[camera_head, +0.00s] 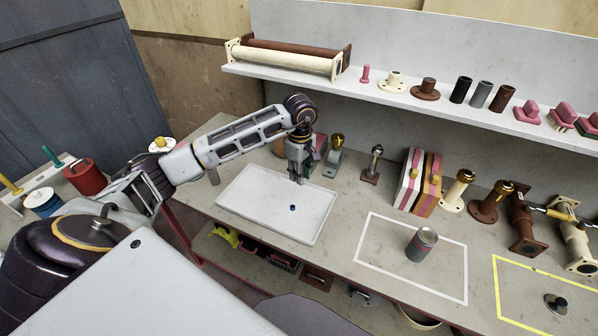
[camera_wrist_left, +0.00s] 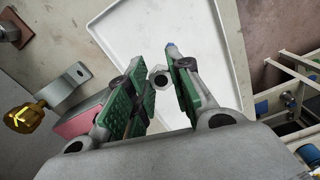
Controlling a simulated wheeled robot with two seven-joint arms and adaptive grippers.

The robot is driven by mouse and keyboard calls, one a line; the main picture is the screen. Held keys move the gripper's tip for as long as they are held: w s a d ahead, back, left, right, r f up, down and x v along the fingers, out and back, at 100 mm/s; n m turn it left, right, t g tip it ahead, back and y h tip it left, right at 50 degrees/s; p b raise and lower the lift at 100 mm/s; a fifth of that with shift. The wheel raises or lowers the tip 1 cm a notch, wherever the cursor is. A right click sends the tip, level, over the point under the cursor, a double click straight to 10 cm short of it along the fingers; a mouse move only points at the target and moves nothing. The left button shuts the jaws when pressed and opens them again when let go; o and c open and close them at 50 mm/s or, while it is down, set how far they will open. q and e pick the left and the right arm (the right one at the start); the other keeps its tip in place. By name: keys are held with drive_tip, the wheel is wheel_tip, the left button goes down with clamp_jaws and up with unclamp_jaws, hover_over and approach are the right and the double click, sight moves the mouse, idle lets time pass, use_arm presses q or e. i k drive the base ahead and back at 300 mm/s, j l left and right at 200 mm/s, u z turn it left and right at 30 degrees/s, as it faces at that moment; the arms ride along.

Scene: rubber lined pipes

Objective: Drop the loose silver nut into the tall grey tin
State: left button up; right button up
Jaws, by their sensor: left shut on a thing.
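My left gripper (camera_head: 298,178) points down above the white tray (camera_head: 247,204). In the left wrist view its green-padded fingers (camera_wrist_left: 160,84) are shut on a silver hex nut (camera_wrist_left: 158,76), held near the fingertips. The nut is too small to make out in the head view. The tall grey tin (camera_head: 421,245) stands upright inside the white outline on the bench, to the right of the tray and apart from the gripper. The inside of the tin cannot be made out. My right gripper is not in view.
Flanged pipes (camera_head: 458,190) and striped pads (camera_head: 412,180) stand along the back of the bench. A shelf (camera_head: 390,95) with pipe parts runs above. A yellow outline (camera_head: 545,272) is at right. Bench between tray and tin is clear.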

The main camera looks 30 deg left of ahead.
sight(414, 250)
drive_tip(key=k+l+z, duration=0.1)
drive_tip(key=l+z, duration=0.75)
drive_tip(key=k+j, duration=0.05)
drive_tip(key=j, duration=0.05)
